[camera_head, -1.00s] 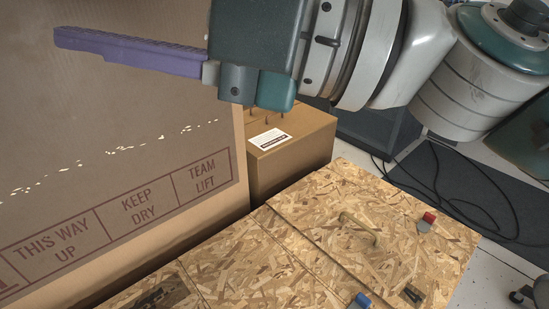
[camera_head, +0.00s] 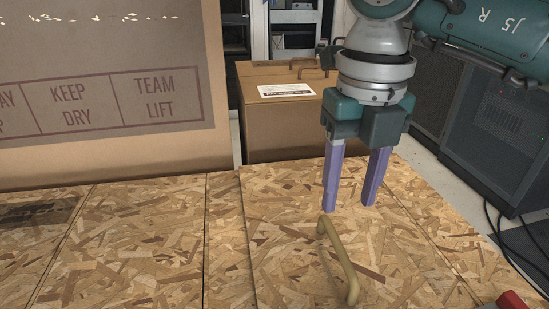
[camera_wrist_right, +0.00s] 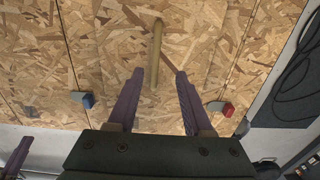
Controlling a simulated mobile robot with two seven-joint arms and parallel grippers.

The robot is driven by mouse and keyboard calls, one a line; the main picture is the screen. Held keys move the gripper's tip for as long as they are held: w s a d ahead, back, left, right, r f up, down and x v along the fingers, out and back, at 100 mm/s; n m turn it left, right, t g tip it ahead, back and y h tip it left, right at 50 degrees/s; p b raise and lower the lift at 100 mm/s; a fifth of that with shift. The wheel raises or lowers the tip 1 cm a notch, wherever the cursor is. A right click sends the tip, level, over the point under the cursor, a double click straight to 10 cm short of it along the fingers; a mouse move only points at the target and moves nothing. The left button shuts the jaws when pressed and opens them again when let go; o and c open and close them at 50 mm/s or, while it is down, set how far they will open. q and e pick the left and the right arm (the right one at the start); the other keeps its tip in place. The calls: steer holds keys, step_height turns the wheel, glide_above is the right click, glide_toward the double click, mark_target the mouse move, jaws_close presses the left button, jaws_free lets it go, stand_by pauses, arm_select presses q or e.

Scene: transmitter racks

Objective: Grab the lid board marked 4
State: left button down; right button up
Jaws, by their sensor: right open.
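A speckled wood-chip lid board (camera_head: 285,265) lies flat on top of the crate, with a tan bar handle (camera_head: 345,270) standing up from it. No number is legible on the board. My right gripper (camera_head: 349,207) points down above the board, open and empty, its two purple fingers apart. In the head view the handle is just in front of and below the fingers. In the right wrist view the handle (camera_wrist_right: 156,52) lies between the lines of the two fingers. A purple finger shape, apparently my left gripper (camera_wrist_right: 17,156), shows at the lower left edge there.
A red latch (camera_head: 512,300) sits at the right front; a blue latch (camera_wrist_right: 88,100) shows in the wrist view. A large printed carton (camera_head: 110,90) stands back left, a smaller carton (camera_head: 275,120) behind the board. Dark cabinets (camera_head: 495,130) and cables are at the right.

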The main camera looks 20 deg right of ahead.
mark_target(339, 242)
arm_select(q)
steer(key=shift+w+a+f+b, duration=0.2)
steer(key=shift+a+f+b, duration=0.35)
steer(key=shift+a+f, duration=0.1)
arm_select(e)
steer(key=f, duration=0.2)
steer(key=a+f, duration=0.1)
steer(key=f, duration=0.1)
arm_select(q)
steer(key=shift+d+f+b, duration=0.15)
steer(key=shift+f+b, duration=0.8)
arm_select(e)
steer(key=f, duration=0.5)
steer(key=shift+s+f, duration=0.2)
steer(key=shift+s, duration=0.2)
arm_select(q)
steer(key=shift+d, duration=0.15)
arm_select(e)
steer(key=shift+d, duration=0.1)
steer(key=shift+c, duration=0.9)
jaws_close()
steer(key=shift+r, duration=0.1)
